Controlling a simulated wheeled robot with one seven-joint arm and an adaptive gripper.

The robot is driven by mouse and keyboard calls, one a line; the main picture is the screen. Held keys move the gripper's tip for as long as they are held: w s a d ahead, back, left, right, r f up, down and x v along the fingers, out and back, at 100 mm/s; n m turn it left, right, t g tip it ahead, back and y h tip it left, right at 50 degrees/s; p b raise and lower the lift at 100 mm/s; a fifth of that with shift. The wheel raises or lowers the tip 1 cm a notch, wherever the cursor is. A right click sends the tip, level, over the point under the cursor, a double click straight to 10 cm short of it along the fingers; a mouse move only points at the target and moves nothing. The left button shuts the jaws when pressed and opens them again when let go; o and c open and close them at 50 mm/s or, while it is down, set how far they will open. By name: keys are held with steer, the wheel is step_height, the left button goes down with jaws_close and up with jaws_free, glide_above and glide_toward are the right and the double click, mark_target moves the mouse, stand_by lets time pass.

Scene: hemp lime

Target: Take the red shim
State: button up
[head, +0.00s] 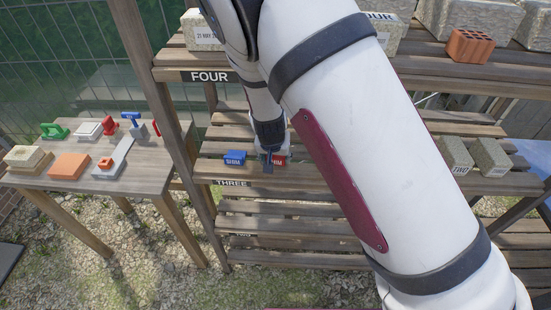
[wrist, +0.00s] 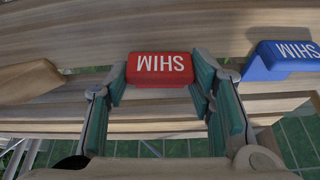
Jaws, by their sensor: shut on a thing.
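The red shim (wrist: 160,69) has white lettering and sits between the fingertips of my gripper (wrist: 161,78) in the wrist view. My gripper is shut on it, with the green finger pads at its two sides. In the head view the red shim (head: 279,160) shows only in part beside my gripper (head: 268,163) on the shelf labelled THREE. I cannot tell whether it still touches the shelf boards. A blue shim (wrist: 283,59) lies apart from my gripper, to the right in the wrist view. It also shows left of my gripper in the head view (head: 235,157).
The slatted shelf THREE (head: 222,172) has gaps between its boards. Two grey blocks (head: 458,152) stand at its right. Shelf FOUR (head: 172,73) lies above, with blocks and a red brick (head: 470,45). A side table (head: 150,170) at left holds several tools and blocks.

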mark_target(277, 158)
steer(key=shift+r, duration=0.5)
steer(key=shift+s+d+r, duration=0.1)
steer(key=shift+d+r, duration=0.05)
steer(key=shift+r, duration=0.35)
steer(key=shift+s+d+r, duration=0.1)
steer(key=shift+d+r, duration=0.05)
steer(key=shift+r, duration=0.35)
steer(key=s+d+r+b, duration=0.1)
steer(key=s+d+b, duration=0.1)
steer(key=s+d, duration=0.6)
steer(key=shift+d+r, duration=0.25)
steer(key=shift+d, duration=2.25)
steer(key=shift+s, duration=0.1)
